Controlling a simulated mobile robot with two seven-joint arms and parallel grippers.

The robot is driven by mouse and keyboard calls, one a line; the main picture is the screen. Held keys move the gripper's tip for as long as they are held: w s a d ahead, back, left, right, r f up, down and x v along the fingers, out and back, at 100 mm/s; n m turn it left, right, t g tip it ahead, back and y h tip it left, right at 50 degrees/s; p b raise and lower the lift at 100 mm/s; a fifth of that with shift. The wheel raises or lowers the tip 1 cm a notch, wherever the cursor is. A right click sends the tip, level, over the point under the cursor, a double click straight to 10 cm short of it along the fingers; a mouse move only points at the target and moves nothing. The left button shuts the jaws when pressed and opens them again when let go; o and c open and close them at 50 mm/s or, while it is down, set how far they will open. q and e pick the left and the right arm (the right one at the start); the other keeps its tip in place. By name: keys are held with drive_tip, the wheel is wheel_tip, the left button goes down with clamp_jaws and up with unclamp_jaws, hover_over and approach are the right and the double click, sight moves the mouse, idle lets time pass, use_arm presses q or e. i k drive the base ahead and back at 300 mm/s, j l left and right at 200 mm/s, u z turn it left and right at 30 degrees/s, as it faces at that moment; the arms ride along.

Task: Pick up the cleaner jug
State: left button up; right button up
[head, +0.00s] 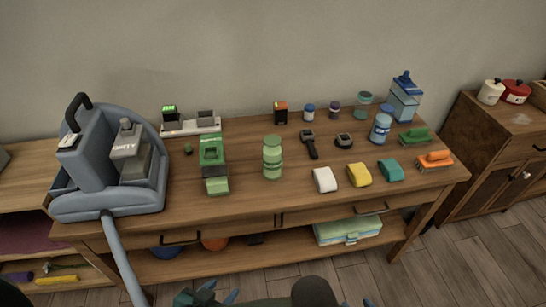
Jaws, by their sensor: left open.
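The cleaner jug (403,104) looks to be the tall light-blue container with a darker blue top at the back right of the wooden table (245,200). It stands upright near the wall, with part of its lower front hidden by a blue canister (380,128). My left gripper (220,291) shows at the bottom edge with blue fingertips, open, in front of the table and far from the jug. A small blue tip (369,302) at the bottom edge looks like part of my right gripper; the rest is cut off.
A green brush (414,135) and an orange brush (435,160) lie right of the canister. Sponges (359,175) line the front. A large grey-blue machine (107,203) fills the left end. A cabinet (470,140) stands at right.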

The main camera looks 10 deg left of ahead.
sight(272, 147)
drive_tip(key=i+l+u, duration=0.2)
drive_tip(key=l, duration=0.6)
drive_tip(key=i+l+u, duration=0.1)
drive_tip(key=l+u, duration=0.15)
drive_tip(key=l, duration=0.5)
drive_tip(key=l+u, duration=0.2)
drive_tip(key=l, duration=0.6)
drive_tip(key=i+l+u, duration=0.1)
drive_tip(key=i+l, duration=0.15)
drive_tip(key=i, duration=0.15)
